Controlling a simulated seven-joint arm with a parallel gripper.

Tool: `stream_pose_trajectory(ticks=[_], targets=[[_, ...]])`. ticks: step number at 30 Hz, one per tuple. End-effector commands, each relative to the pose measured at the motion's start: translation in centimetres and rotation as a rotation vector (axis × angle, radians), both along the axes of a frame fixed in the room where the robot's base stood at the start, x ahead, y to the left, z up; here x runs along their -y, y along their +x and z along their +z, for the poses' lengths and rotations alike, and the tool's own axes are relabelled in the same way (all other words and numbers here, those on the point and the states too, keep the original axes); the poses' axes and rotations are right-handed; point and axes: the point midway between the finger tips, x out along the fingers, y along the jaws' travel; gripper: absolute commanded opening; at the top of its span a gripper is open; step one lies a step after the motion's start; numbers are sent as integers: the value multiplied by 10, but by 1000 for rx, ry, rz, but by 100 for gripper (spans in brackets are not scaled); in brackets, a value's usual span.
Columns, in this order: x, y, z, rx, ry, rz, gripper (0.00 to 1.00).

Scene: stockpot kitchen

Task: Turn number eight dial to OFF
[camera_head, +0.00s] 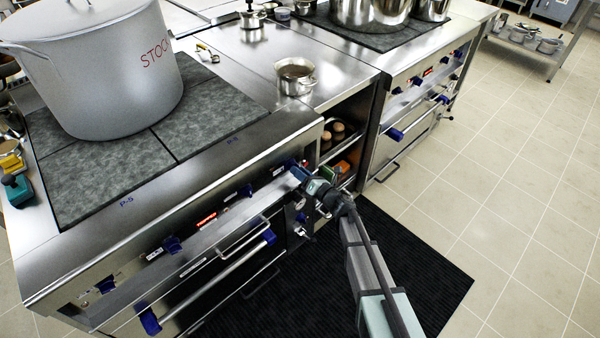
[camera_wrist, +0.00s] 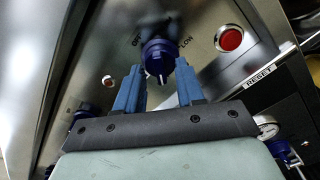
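A blue dial (camera_wrist: 158,58) sits on the steel stove front in the wrist view, with OFF lettering at its upper left and LOW lettering at its right. Its white-marked end faces down in that picture; its exact setting is hard to read, and I see no number eight. My gripper (camera_wrist: 159,72) is open, with one blue fingertip on each side of the dial; I cannot tell whether they touch it. In the head view my gripper (camera_head: 298,172) is at the right end of the stove's front panel, and it covers most of the dial.
A red button (camera_wrist: 230,39) is right of the dial, near a RESET label (camera_wrist: 261,78). Other blue dials line the panel, such as one near a red display (camera_head: 228,197). An oven handle (camera_head: 215,280) is below. A large stockpot (camera_head: 105,85) stands on the stove top.

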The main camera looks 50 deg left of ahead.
Motion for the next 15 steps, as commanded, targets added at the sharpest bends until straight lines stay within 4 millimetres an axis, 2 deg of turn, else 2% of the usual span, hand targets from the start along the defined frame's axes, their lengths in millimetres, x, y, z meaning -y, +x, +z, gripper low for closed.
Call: stream_pose_trajectory(ticks=[11, 15], targets=[[-4, 0, 0, 0, 0, -1, 38], [-4, 0, 0, 0, 0, -1, 24]])
